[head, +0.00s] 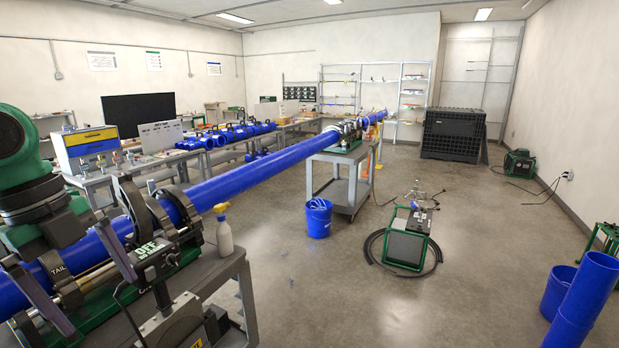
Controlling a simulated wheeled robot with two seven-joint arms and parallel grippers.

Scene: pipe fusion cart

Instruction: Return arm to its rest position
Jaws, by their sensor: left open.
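My left arm comes in at the left edge, with a green joint and dark wrist. My left gripper (98,302) is open over the near end of the fusion machine (185,255). Its fingers overlap the machine's clamps in the picture, and I cannot tell whether they touch anything. A long blue pipe (262,171) runs through the machine's dark ring clamps towards the back of the room. My right gripper is not in view.
A spray bottle (224,232) stands at the cart's edge. A blue bucket (319,217) stands by a grey stand (350,190). A green-framed unit with a coiled hose (408,238) and blue pipe pieces (590,295) are on the floor at right. Open floor lies between them.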

